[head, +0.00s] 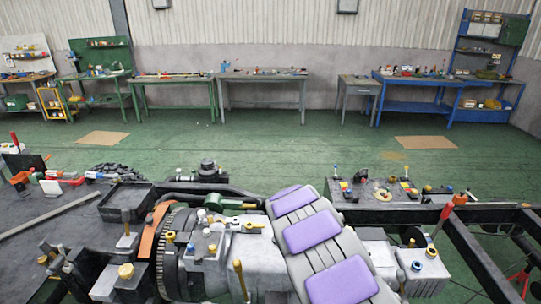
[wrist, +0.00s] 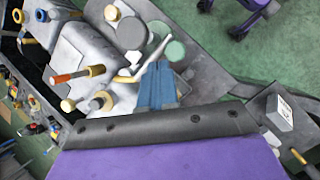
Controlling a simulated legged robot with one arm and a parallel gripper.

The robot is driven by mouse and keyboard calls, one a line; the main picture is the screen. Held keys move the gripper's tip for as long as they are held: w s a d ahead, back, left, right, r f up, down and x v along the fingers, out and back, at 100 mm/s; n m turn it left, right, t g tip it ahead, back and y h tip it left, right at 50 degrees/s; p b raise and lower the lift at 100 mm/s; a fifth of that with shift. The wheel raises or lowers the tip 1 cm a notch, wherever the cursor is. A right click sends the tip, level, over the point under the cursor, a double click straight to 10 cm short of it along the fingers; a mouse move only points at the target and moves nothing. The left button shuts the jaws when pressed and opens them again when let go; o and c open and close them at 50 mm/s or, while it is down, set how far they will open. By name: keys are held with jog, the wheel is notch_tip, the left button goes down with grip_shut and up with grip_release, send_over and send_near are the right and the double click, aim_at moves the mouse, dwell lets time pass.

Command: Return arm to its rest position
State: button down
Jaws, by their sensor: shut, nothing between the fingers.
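My gripper (wrist: 159,72) shows in the wrist view as a narrow blue shape beyond a dark, bolted bar and a purple panel of mine. It is shut and holds nothing. It appears over or in front of the grey machine parts; I cannot tell whether it touches them. In the head view, my grey arm with purple pads crosses the lower middle, in front of the grey gearbox (head: 228,262). I cannot make out the fingers in that view.
A black chassis frame (head: 470,247) with grey and brass fittings fills the foreground. A dark tray (head: 128,199) and hand tools lie at left. Workbenches (head: 265,77) line the far wall. The green floor (head: 255,140) between is mostly open, with flat brown sheets.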

jog(key=s+d+r+m+y+b, duration=0.1)
jog(key=s+d+r+m, duration=0.15)
jog(key=s+r, duration=0.55)
jog(key=s+d+r+m+y+b, duration=0.1)
jog(key=s+r+m, duration=0.35)
jog(key=s, duration=0.45)
jog(key=s+a+m+y, duration=0.1)
jog(key=s+a, duration=0.1)
jog(key=s, duration=0.8)
jog(key=s+a+r+m+y+b, duration=0.1)
jog(key=s+a+y, duration=0.1)
jog(key=s, duration=0.8)
jog(key=shift+s+a, duration=0.3)
jog(key=shift+a, duration=0.1)
jog(key=c, duration=1.8)
grip_release()
jog(key=shift+r, duration=0.1)
